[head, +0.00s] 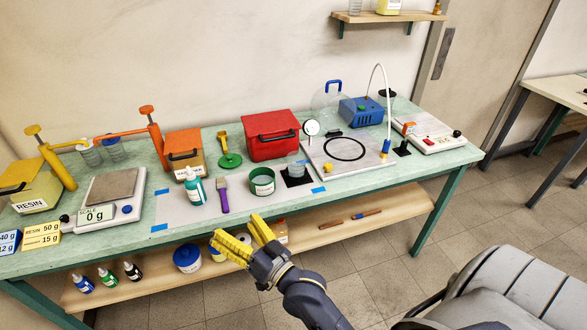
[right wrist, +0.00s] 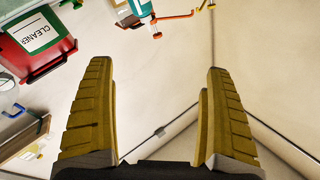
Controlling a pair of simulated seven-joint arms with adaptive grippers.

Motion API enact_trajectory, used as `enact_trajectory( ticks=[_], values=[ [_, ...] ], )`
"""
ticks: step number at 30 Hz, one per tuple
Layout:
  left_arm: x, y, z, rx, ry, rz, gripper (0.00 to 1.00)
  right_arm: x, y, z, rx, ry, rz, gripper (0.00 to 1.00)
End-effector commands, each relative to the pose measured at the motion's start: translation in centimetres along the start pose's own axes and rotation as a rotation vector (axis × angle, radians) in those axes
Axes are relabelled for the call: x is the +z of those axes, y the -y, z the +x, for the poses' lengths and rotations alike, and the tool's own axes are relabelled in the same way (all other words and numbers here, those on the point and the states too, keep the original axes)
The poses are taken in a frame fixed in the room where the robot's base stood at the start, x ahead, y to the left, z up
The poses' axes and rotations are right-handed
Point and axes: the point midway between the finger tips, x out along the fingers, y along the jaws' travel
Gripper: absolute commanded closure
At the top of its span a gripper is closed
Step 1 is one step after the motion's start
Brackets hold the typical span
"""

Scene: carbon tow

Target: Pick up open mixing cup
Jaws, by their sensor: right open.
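A clear open cup (head: 297,166) stands on a black square pad at the middle right of the bench, left of the steel plate. Two more clear cups, one (head: 89,152) and another (head: 113,148), stand at the back left behind the scale. I cannot tell for certain which is the mixing cup. My right gripper (head: 238,230) is open and empty in front of the bench's front edge, left of and nearer than the cup on the pad. Its spread yellow fingers (right wrist: 158,75) show in the right wrist view, with no cup between them. My left gripper is not in view.
A green tin (head: 262,184), a purple-handled brush (head: 224,196) and a teal bottle (head: 195,186) stand or lie left of the pad. A red box (head: 271,135) is behind. A scale (head: 112,195) stands left. A grey chair (head: 510,295) is front right.

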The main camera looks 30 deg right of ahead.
Motion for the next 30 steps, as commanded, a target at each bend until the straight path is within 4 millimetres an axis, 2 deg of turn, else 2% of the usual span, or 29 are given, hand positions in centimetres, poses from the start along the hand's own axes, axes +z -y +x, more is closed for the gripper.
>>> enact_trajectory(
  ticks=[5, 10, 15, 18, 21, 24, 26, 30],
  values=[
    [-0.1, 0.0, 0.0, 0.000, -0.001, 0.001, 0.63, -3.9, 0.8, 1.8, -0.047, -0.167, 0.178, 0.13],
    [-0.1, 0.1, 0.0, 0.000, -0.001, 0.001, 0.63, -9.3, 0.7, 3.1, -0.103, -0.398, 0.437, 0.13],
    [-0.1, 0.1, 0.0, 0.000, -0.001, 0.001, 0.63, -14.7, -1.6, 3.5, -0.152, -0.669, 0.764, 0.13],
    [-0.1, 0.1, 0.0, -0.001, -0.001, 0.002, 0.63, -16.8, -3.7, 3.4, -0.171, -0.824, 0.957, 0.13],
    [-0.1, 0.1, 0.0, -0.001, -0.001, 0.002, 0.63, -18.1, -6.2, 3.2, -0.178, -0.975, 1.153, 0.13],
    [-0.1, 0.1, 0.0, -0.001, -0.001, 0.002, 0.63, -18.5, -8.8, 3.1, -0.174, -1.124, 1.349, 0.13],
    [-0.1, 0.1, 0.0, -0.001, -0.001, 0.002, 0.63, -18.2, -10.4, 3.1, -0.166, -1.212, 1.465, 0.13],
    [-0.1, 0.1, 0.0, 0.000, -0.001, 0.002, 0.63, -16.4, -13.6, 3.5, -0.123, -1.409, 1.732, 0.13]
  ],
)
